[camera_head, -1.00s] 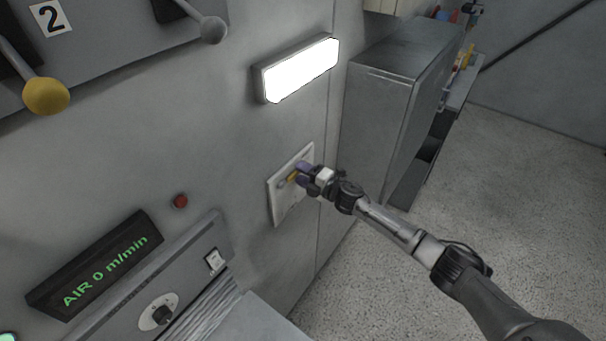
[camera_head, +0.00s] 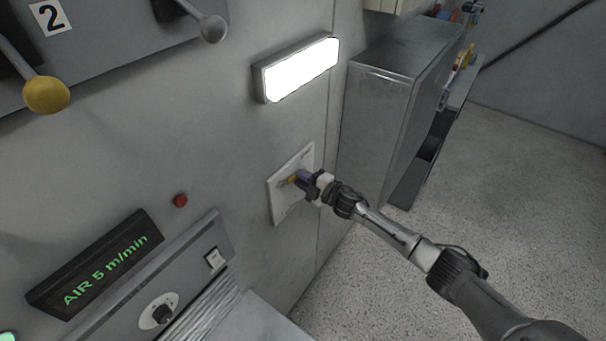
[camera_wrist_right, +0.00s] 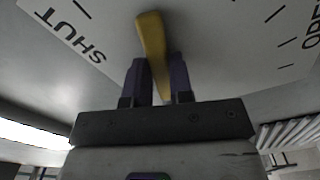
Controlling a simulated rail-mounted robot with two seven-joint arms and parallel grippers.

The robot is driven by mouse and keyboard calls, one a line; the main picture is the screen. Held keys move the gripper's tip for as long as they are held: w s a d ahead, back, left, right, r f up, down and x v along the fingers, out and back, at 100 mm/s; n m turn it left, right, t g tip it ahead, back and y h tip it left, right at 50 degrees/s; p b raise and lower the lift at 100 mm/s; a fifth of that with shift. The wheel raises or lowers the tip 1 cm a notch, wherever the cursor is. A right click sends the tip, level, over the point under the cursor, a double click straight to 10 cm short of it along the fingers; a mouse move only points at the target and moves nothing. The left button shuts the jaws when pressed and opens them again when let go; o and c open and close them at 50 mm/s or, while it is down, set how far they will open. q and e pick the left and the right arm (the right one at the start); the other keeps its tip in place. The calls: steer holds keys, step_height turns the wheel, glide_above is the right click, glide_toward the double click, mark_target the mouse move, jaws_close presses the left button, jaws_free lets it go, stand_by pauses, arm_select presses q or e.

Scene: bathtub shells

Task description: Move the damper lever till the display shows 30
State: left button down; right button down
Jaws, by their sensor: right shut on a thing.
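The damper lever is a yellow handle (camera_wrist_right: 152,45) on a white wall plate (camera_head: 280,206). In the right wrist view the plate carries the word SHUT at the left, a partly cut-off word at the right edge, and tick marks. My right gripper (camera_head: 298,180) is shut on the lever; its two purple fingers (camera_wrist_right: 157,78) stand either side of the yellow handle. In the head view the gripper hides part of the lever. The display (camera_head: 97,264) at the lower left reads "AIR 5 m/min" in green. My left gripper is not in view.
A bright lamp (camera_head: 300,69) is on the wall above the plate. A grey cabinet (camera_head: 375,130) stands to the right of the plate. A red button (camera_head: 180,200) and a panel with a knob (camera_head: 159,311) are at the lower left. Floor at the right is clear.

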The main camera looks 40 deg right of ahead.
steer(key=shift+a+f+m, duration=0.1)
steer(key=shift+f+m, duration=0.2)
steer(key=shift+m, duration=0.2)
steer(key=c, duration=1.1)
jaws_free()
steer(key=shift+o, duration=0.5)
steer(key=b+v, duration=0.2)
steer(key=v, duration=1.2)
